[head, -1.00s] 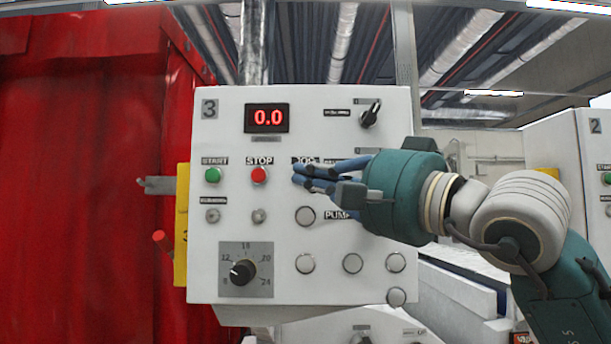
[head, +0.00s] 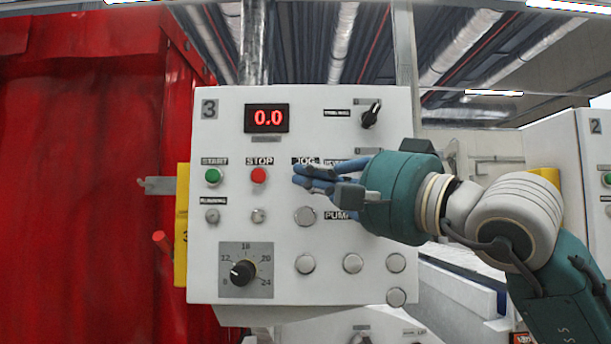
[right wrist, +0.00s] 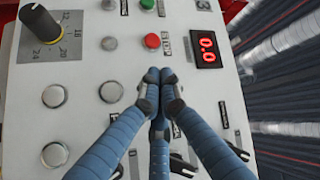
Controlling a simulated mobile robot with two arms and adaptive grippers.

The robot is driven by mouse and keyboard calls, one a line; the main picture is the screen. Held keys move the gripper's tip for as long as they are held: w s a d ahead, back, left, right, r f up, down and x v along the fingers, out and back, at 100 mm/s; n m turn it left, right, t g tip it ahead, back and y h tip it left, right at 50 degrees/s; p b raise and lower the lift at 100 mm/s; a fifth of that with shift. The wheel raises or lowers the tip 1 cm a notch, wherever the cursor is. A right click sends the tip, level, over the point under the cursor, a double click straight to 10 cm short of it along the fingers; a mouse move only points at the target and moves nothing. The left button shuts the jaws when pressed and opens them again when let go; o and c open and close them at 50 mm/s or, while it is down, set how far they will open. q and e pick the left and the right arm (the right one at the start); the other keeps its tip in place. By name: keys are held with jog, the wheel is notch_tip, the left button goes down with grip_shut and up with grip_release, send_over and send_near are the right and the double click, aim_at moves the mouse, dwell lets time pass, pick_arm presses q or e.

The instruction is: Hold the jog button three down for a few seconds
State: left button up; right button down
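The white control panel marked 3 (head: 330,115) faces me in the head view. My right gripper (head: 298,175) reaches in from the right, its blue fingertips just below the JOG label (head: 305,161). The jog button is hidden behind these fingertips. In the right wrist view the fingertips (right wrist: 159,78) are drawn together, with nothing seen between them. They lie over the panel beside the red stop button (right wrist: 152,41). I cannot tell whether they touch or press the jog button. My left gripper is not in view.
The green start button (head: 213,176) and red stop button (head: 259,175) are left of my fingers. The display (head: 267,118) reads 0.0. A black dial (head: 243,272), a black switch (head: 370,115) and several grey round buttons share the panel. A red curtain (head: 80,180) hangs at left.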

jog(key=shift+w, duration=0.45)
dwell(0.8)
dwell(4.5)
jog(key=shift+s+f+b, duration=0.1)
jog(key=shift+s+b, duration=0.35)
jog(key=shift+s, duration=0.3)
jog(key=shift+s, duration=0.1)
jog(key=shift+s+b, duration=1.2)
jog(key=shift+s, duration=1.25)
